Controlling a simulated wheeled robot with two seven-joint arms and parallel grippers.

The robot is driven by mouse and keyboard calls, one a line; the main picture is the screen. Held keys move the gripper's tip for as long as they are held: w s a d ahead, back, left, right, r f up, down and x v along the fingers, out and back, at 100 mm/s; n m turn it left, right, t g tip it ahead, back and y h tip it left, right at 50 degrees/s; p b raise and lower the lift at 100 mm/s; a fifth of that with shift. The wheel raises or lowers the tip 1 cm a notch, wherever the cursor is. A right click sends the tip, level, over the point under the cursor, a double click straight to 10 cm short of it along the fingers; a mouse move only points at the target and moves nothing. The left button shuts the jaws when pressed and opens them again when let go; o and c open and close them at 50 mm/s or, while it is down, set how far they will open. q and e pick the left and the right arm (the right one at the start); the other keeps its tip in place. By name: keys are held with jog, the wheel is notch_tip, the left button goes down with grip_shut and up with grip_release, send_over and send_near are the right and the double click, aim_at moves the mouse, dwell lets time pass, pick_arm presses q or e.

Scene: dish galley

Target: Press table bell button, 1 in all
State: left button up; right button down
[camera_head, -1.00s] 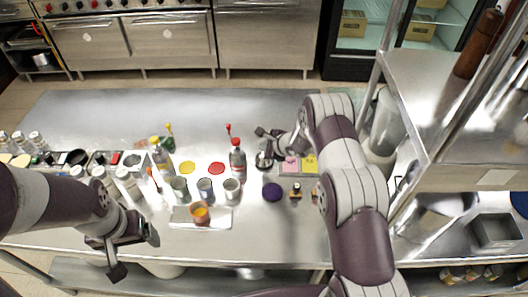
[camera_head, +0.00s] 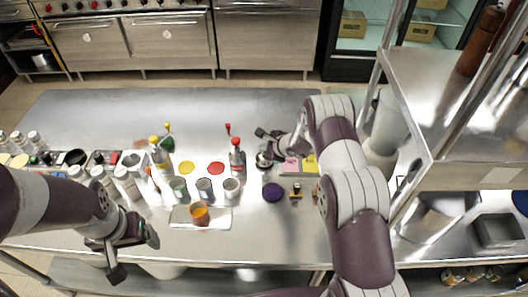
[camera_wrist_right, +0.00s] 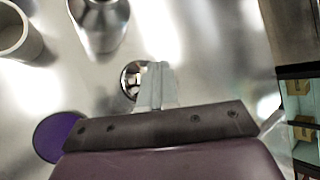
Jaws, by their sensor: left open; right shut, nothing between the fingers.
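The table bell (camera_head: 263,161) is a small shiny chrome dome on the steel counter, right of the red-capped bottle. In the right wrist view the dome (camera_wrist_right: 131,80) shows partly, its right side hidden behind my fingers. My right gripper (camera_wrist_right: 156,76) is shut and empty, its fingertips over the bell's right side in that view; I cannot tell whether they touch it. In the head view my right gripper (camera_head: 270,147) is right at the bell. My left gripper (camera_head: 134,254) is open and empty over the counter's front edge at the left.
A purple disc (camera_head: 272,192) lies in front of the bell, and pink and yellow notes (camera_head: 300,164) lie to its right. The red-capped bottle (camera_head: 237,163) and several cups stand to its left. A steel shelf rack (camera_head: 455,120) rises at the right.

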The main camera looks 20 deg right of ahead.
jog(key=shift+f, duration=0.15)
dwell(0.5)
jog(key=shift+r, duration=0.9)
jog(key=shift+r, duration=0.1)
notch_tip(320, 180, up, 5)
jog(key=shift+f+p, duration=0.1)
jog(key=shift+p, duration=1.05)
